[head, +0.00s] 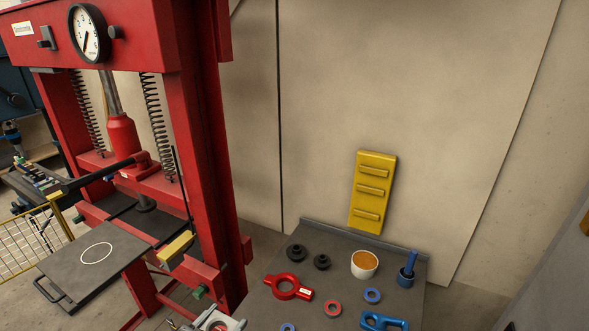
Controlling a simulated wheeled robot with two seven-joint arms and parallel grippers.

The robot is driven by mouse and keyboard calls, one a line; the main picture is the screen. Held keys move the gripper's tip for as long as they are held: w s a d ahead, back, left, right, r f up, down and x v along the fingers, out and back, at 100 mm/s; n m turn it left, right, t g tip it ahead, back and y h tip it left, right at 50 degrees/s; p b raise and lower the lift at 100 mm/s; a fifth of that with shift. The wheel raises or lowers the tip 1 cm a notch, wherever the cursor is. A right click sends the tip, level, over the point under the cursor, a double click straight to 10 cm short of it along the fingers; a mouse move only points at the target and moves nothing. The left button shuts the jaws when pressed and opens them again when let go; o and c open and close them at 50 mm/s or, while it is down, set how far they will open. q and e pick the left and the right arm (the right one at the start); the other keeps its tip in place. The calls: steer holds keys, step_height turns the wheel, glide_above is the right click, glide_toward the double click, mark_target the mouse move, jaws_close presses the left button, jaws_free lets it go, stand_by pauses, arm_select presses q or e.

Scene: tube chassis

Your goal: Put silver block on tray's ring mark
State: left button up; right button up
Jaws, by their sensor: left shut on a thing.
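The dark tray (120,270) sticks out at the front of the red press at the left, with a handle at its near left end. Its white ring mark (97,253) is bare. My left gripper (218,322) is at the bottom edge, right of the tray and apart from it, by the left side of the grey bench. It is cut off by the frame. It is shut on a pale grey piece that appears to be the silver block; its outline is hard to tell from the gripper. My right gripper is not in view.
The red press frame (205,150) stands beside the tray. A yellow bar (176,247) lies by the tray's right end. The grey bench (340,275) holds a red ring tool (288,287), a cup (365,264), blue parts and black knobs. A yellow fence (30,255) is at the left.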

mark_target(212, 321)
arm_select(q)
steer(key=shift+m+g+h, duration=0.4)
steer(key=shift+m+h, duration=0.3)
steer(key=shift+h, duration=0.1)
steer(key=r, duration=0.1)
steer(key=a+r+b, duration=0.1)
steer(key=r, duration=0.1)
steer(key=a+r+b, duration=0.1)
steer(key=r, duration=0.1)
steer(key=shift+a, duration=0.25)
steer(key=shift+w+a+r+b, duration=0.25)
steer(key=shift+a+r+b, duration=0.1)
steer(key=shift+r, duration=0.3)
steer(key=shift+s+d+f+p, duration=0.3)
steer(key=shift+d+f+p, duration=0.05)
steer(key=shift+d+p, duration=0.1)
steer(key=shift+n+t+y, duration=0.4)
steer(key=shift+n+y, duration=0.3)
steer(key=shift+y, duration=0.1)
steer(key=f, duration=0.2)
steer(key=d+f+p, duration=0.1)
steer(key=d+f, duration=0.1)
steer(key=f, duration=0.1)
steer(key=shift+w+d+f+p, duration=0.1)
steer(key=shift+d+f+p, duration=0.05)
steer(key=shift+f+p, duration=0.25)
steer(key=shift+r, duration=0.1)
